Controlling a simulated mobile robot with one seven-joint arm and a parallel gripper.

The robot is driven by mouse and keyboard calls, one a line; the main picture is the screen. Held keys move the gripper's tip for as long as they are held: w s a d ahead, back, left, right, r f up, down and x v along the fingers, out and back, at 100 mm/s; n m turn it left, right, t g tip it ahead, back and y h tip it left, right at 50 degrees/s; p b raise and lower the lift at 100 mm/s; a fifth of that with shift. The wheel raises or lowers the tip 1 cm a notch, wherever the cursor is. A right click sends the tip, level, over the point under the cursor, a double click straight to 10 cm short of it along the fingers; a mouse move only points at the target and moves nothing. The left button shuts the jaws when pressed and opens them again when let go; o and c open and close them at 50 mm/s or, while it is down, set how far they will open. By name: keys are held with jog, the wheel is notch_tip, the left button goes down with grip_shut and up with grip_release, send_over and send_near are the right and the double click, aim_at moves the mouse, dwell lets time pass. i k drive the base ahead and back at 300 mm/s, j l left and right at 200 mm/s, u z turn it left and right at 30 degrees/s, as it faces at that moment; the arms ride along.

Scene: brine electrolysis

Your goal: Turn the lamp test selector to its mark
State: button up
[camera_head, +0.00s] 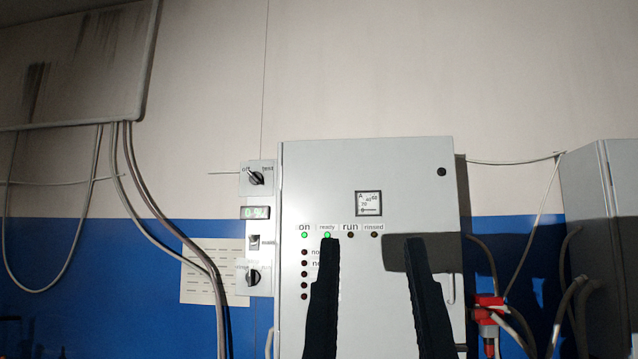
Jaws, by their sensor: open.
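The selector with "off" and "test" lettering (256,178) is a small black knob on a grey plate, at the upper left edge of the grey cabinet (320,175). Its handle looks slanted, with one end toward the upper left, near "off"; its exact setting is too small to be sure of. My gripper (372,241) is open and empty, its two dark fingers pointing up in front of the cabinet's lower door. It is right of and below the selector, well apart from it in the picture. The fingers hide part of the door and some lettering.
Below the selector are a small digital display (255,212), a switch (254,242) and another black knob (253,277). Lamps "on" (304,235) and "ready" (327,235) glow green. Hanging cables (140,215) run at left; a red connector (488,308) is at right.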

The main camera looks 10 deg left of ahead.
aim_at(255, 177)
jog(key=i+j, duration=0.2)
jog(key=i, duration=0.2)
jog(key=i+j, duration=0.2)
jog(key=i, duration=0.15)
jog(key=i+j, duration=0.2)
jog(key=i, duration=0.2)
